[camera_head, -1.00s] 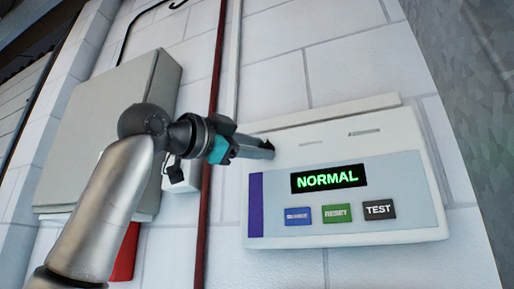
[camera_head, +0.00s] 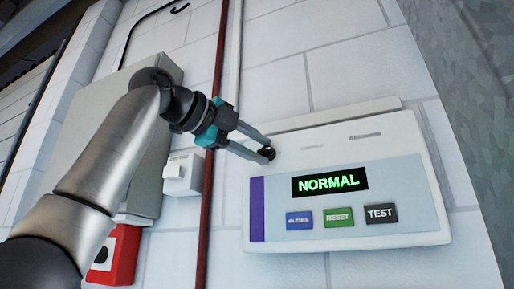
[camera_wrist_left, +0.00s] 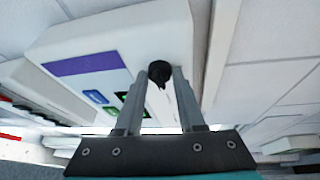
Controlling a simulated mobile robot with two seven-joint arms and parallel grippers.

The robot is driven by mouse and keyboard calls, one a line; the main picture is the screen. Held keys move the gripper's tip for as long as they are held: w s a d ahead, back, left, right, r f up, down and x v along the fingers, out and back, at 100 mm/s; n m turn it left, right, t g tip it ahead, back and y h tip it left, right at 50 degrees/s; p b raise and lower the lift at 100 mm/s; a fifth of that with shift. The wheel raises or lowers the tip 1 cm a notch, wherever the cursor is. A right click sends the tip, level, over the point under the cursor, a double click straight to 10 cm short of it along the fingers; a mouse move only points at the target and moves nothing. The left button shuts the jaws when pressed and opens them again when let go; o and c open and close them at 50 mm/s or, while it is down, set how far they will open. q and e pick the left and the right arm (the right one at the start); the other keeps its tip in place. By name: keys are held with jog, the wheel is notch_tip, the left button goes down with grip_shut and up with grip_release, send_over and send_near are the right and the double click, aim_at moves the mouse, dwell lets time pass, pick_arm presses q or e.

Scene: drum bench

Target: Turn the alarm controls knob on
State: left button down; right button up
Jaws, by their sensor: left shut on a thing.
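The alarm panel (camera_head: 420,215) is a white box on the wall with a lit green "NORMAL" display (camera_head: 330,181) and blue, green and black buttons below it. A small black knob (camera_head: 267,153) sits at the panel's upper left; it also shows in the left wrist view (camera_wrist_left: 159,72). My left gripper (camera_head: 262,150) is at the knob, its two fingers on either side of it and shut on it. The wrist view shows the knob between the fingertips (camera_wrist_left: 158,80). The knob's pointer direction is hard to read. My right gripper is not in view.
A red pipe (camera_head: 212,150) runs down the wall left of the panel. A white switch box (camera_head: 183,174), a red box (camera_head: 118,255) and a large grey cabinet (camera_head: 90,120) are farther left, partly behind my arm. A grey wall (camera_head: 470,70) stands at the right.

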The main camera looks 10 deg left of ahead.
pick_arm(q)
jog(key=shift+m, duration=0.3)
dwell(0.4)
jog(key=c, duration=0.5)
grip_release()
jog(key=shift+s+a+r, duration=0.1)
jog(key=shift+s+a, duration=0.25)
jog(key=shift+s, duration=0.1)
jog(key=v, duration=0.4)
jog(key=b+v, duration=0.1)
jog(key=v, duration=0.4)
jog(key=b+v, duration=0.1)
jog(key=v, duration=0.4)
jog(key=shift+r, duration=0.25)
jog(key=shift+d, duration=0.1)
